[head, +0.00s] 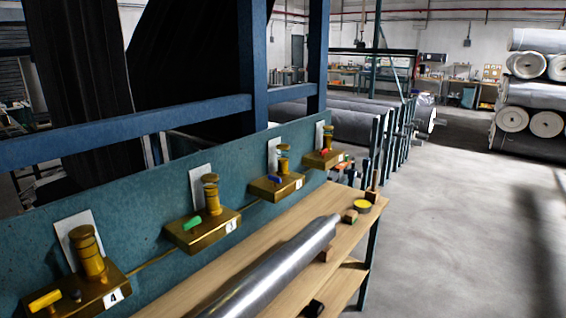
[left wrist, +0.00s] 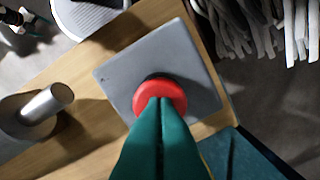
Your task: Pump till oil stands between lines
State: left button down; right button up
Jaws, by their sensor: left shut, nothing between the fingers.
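Several brass oiler units stand in a row along the blue-green panel in the head view. The nearest, marked 4 (head: 90,280), has a yellow lever; the one marked 3 (head: 205,230) has a green one. Farther back are a unit with a blue lever (head: 275,187) and one with a red lever (head: 322,158). The oil level and lines are too small to read. In the left wrist view my left gripper (left wrist: 160,99) is shut and empty, its green fingertips over a red round knob (left wrist: 172,88) on a grey square plate (left wrist: 113,75). Contact is unclear. My right gripper is out of view.
A long metal roller (head: 280,265) lies on the wooden bench (head: 185,295), with small blocks at its far end. Blue frame beams (head: 130,125) cross above the panel. Large grey rolls (head: 530,100) are stacked at right. The grey floor (head: 460,220) is open.

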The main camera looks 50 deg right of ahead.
pick_arm(q)
notch_tip(320, 180, up, 8)
jog(key=p, duration=0.4)
dwell(0.6)
